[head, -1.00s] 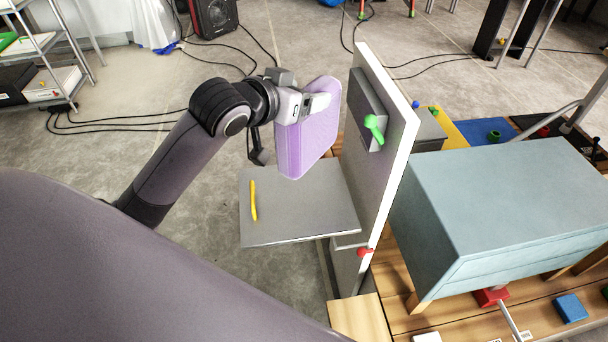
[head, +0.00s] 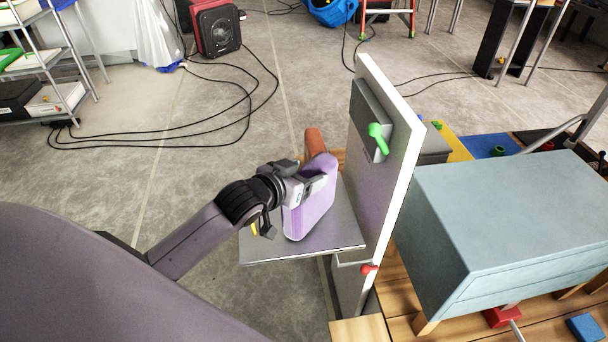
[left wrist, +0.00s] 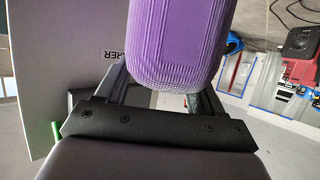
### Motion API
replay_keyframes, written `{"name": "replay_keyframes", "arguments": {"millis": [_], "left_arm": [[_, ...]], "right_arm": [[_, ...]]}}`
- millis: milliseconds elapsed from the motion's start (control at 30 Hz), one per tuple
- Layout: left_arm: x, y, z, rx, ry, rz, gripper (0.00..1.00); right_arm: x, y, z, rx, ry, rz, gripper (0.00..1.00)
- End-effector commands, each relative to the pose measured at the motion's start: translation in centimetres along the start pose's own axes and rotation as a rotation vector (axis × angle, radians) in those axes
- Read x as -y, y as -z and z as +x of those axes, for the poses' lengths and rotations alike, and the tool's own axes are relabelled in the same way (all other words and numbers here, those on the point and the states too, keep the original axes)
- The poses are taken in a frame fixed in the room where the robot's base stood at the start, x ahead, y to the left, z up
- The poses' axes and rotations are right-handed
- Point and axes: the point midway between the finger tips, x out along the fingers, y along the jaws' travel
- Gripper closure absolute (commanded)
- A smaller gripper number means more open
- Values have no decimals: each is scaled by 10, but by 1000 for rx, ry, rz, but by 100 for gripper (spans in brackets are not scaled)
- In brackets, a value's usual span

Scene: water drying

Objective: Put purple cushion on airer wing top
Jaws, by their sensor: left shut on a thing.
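The purple cushion (head: 312,198) is held upright by my left gripper (head: 308,186), at or just above the grey shelf. Its lower edge looks close to the shelf, but I cannot tell if it touches. In the left wrist view the purple cushion (left wrist: 177,45) fills the space between the fingers of my left gripper (left wrist: 160,85). The grey flat shelf (head: 262,250), likely the airer wing, sticks out left from an upright white-edged panel (head: 385,170). Lettering ending in "RER" shows on a pale panel in the left wrist view. My right gripper is not in view.
A yellow stick (head: 254,229) shows beside the gripper, mostly hidden. A green handle (head: 377,138) juts from the panel and a red knob (head: 369,269) sits lower. An orange-brown object (head: 315,141) stands behind the cushion. A blue-grey cabinet (head: 510,215) is at right. Open floor lies left.

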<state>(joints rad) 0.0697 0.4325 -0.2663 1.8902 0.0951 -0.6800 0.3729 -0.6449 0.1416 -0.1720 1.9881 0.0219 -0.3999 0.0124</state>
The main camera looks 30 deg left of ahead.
Motion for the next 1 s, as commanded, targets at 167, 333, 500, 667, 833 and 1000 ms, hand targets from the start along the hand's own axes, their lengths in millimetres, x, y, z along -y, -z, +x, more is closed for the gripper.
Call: {"name": "replay_keyframes", "arguments": {"millis": [167,333,500,667,833,1000], "left_arm": [[0,2,0,-4,-1,0,92],[0,-2,1,-1,0,-1,26],[0,-1,1,0,0,0,7],[0,-1,0,-1,0,0,7],[0,1,-7,1,0,0,7],[0,1,-30,2,-1,0,7]], "right_arm": [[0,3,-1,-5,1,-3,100],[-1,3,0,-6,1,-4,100],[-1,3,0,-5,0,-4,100],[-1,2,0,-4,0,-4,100],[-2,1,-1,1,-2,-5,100],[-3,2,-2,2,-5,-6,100]]}}
